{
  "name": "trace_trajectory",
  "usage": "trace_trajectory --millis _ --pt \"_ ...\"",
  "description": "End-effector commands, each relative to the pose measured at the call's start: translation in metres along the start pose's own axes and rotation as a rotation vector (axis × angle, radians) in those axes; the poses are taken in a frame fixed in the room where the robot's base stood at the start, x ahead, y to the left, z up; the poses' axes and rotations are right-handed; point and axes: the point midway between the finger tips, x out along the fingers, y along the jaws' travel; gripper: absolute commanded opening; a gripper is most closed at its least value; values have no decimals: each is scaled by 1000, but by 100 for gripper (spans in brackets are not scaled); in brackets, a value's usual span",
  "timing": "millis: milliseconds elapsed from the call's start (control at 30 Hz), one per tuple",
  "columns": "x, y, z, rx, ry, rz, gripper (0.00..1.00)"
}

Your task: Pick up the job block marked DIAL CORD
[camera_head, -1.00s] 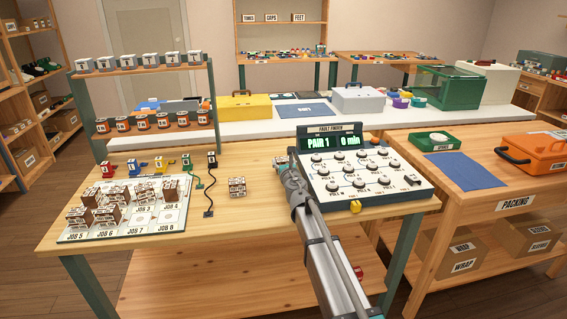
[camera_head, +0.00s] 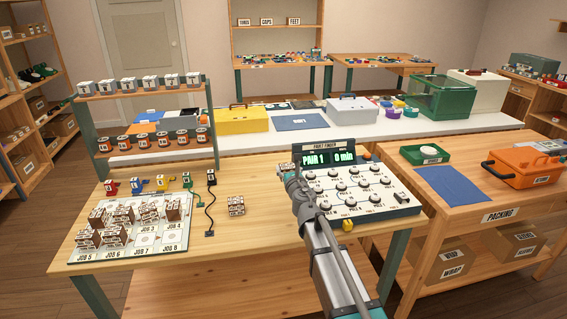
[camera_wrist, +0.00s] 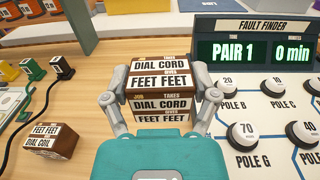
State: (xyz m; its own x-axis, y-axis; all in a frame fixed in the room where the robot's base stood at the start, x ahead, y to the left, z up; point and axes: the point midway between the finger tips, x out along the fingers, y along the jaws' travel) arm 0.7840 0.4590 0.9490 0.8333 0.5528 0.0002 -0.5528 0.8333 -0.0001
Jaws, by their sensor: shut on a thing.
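The DIAL CORD block (camera_wrist: 162,88) is a brown wooden block in the wrist view, with "DIAL CORD" and "FEET FEET" on white labels on its top and front faces. My gripper (camera_wrist: 162,97) has a finger against each side and is shut on it. In the head view my gripper (camera_head: 287,172) is by the left edge of the fault finder; the held block is mostly hidden there. Another block (camera_wrist: 53,140), marked "FEET FEET" and "DIAL COIL", lies on the bench at lower left in the wrist view; it also shows in the head view (camera_head: 236,206).
The fault finder (camera_head: 352,190), with knobs and a lit "PAIR 1" display, is right beside my gripper. Bare bench lies between (camera_head: 260,240).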

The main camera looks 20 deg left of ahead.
Motion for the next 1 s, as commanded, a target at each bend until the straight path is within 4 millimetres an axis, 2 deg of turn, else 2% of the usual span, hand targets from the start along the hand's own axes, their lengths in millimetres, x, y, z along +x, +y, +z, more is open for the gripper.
trace_trajectory --millis 33,100,333,533,1000 --pt "-15 -1 9 0 0 0 27" --pt "-26 -2 13 0 0 0 27" --pt "-49 -6 23 0 0 0 27" --pt "-56 -7 25 0 0 0 27" --pt "-56 -6 25 0 0 1 27"
